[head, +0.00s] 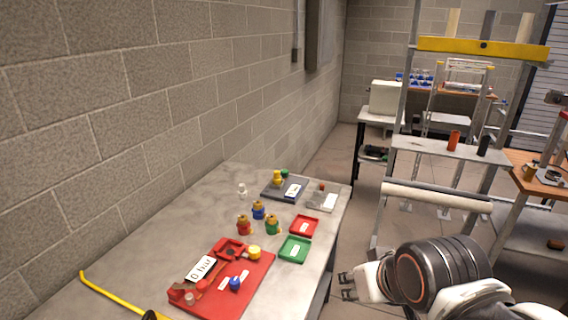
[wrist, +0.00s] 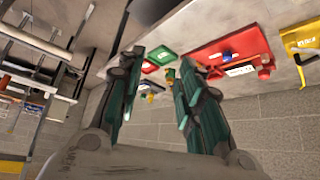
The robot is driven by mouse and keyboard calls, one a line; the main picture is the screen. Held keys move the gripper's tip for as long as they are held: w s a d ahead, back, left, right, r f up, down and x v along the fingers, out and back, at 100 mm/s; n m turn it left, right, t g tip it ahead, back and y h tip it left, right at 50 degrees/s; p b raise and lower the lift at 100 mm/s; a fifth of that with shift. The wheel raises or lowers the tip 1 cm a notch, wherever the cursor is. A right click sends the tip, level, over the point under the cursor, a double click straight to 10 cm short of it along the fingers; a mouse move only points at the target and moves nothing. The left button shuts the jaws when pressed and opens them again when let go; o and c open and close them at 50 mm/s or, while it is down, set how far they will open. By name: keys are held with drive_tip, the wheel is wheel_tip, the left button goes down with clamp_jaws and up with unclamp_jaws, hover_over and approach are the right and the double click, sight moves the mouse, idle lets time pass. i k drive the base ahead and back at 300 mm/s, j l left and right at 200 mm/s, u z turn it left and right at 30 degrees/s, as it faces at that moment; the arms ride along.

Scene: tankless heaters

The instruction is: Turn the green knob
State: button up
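A small green knob-like part (head: 285,172) shows at the back of the dark grey-blue board (head: 270,192), partly behind a yellow knob (head: 277,178). Another green piece with a brass-coloured top (head: 272,226) stands on the table beside similar red (head: 243,226) and blue (head: 258,211) ones. I cannot tell which green piece is the task's knob. My gripper (head: 347,287) is open and empty, off the table's right edge and apart from all of these. In the wrist view its two fingers are spread, with trays and small pieces beyond them.
A red board (head: 258,277) with blue and yellow knobs lies near the table's front. A green tray (head: 294,249) and a red tray (head: 303,226) lie by the right edge. A block wall borders the table's left. A metal rack (head: 440,147) stands at the right.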

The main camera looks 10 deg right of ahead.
sight(284, 172)
drive_tip(key=i+l+u, duration=0.2)
drive_tip(key=i+l, duration=0.75)
drive_tip(key=i, duration=0.35)
drive_tip(key=i+l+u, duration=0.15)
drive_tip(key=i+l, duration=1)
